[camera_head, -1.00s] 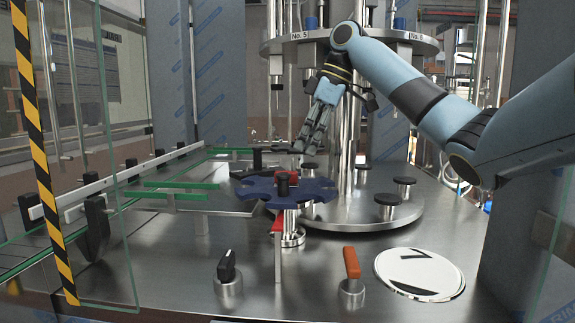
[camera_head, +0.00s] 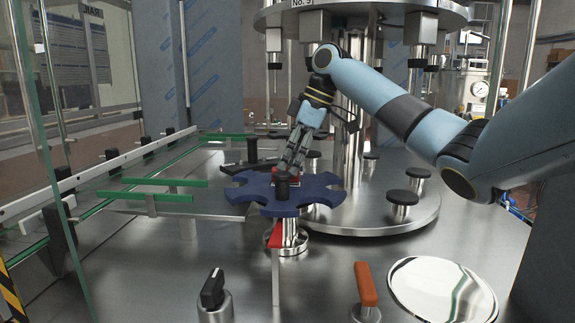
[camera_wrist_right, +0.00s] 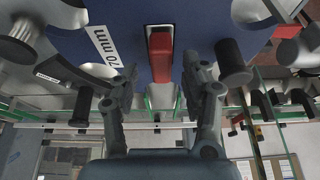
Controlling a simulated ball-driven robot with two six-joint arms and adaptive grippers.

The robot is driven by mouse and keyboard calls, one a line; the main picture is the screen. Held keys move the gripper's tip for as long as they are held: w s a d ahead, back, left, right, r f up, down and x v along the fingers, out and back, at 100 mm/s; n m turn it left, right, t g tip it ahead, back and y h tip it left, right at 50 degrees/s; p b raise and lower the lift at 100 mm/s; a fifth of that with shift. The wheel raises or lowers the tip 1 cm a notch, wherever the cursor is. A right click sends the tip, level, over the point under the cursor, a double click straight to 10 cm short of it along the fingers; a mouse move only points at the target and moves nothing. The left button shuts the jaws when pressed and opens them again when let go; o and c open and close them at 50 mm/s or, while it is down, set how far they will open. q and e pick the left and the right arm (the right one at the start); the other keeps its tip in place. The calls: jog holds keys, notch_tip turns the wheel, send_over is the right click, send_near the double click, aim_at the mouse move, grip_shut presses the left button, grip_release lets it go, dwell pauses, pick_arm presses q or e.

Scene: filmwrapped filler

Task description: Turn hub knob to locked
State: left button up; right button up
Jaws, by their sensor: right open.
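A blue star wheel (camera_head: 305,190) lies flat on a metal post over the steel machine top. At its hub, a red bar-shaped knob (camera_wrist_right: 160,56) stands out in the right wrist view; in the head view it is mostly hidden by my fingers and a black post (camera_head: 282,186). My right gripper (camera_head: 287,163) points down at the hub, close to the red knob. In the right wrist view its fingers are spread to either side, with the red knob ahead of the gap between them. The gripper is open and empty. My left gripper is not in view.
A black-handled switch (camera_head: 213,290) and an orange-handled lever (camera_head: 366,284) stand at the front. Green guide rails (camera_head: 150,196) run at the left by a glass panel. Black-capped pedestals (camera_head: 402,197) stand on the round platform (camera_head: 385,225). A steel disc (camera_head: 440,288) lies front right.

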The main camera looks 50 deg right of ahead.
jog(key=shift+x, duration=1.1)
grip_shut()
